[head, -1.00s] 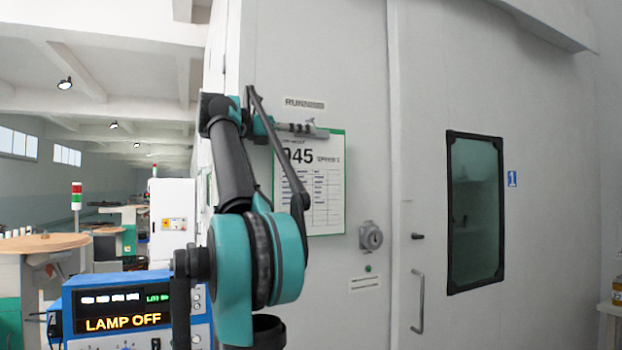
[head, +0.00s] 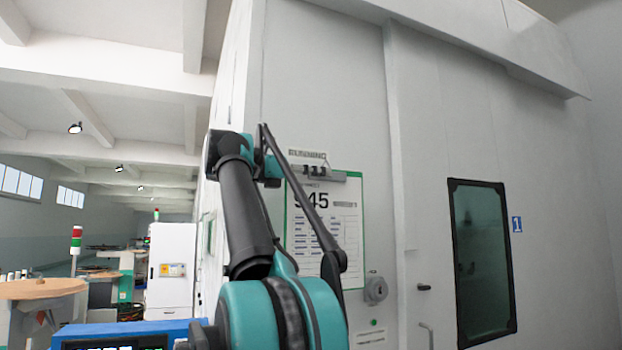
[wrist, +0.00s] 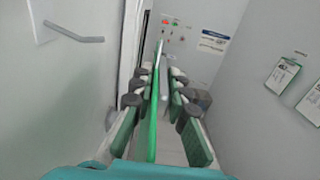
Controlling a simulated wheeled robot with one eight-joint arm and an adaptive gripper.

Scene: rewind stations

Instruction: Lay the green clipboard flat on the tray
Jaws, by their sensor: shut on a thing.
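The green clipboard (head: 345,235) hangs upright in front of the pale cabinet wall in the head view, with a white printed sheet and a grey clip at its top. My arm covers part of its left side. In the wrist view the clipboard (wrist: 153,125) shows edge-on as a thin green strip between the finger pads. My gripper (wrist: 156,100) is shut on it. In the head view my gripper (head: 268,168) is at the clipboard's upper left, its fingers hard to make out. The tray is not seen in any view.
A grey cabinet door with a dark window (head: 480,260) stands to the right, and a round lock (head: 375,290) sits near the clipboard. A blue box (head: 130,330) is low at left. In the wrist view, other clipboards (wrist: 282,75) hang on the right wall.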

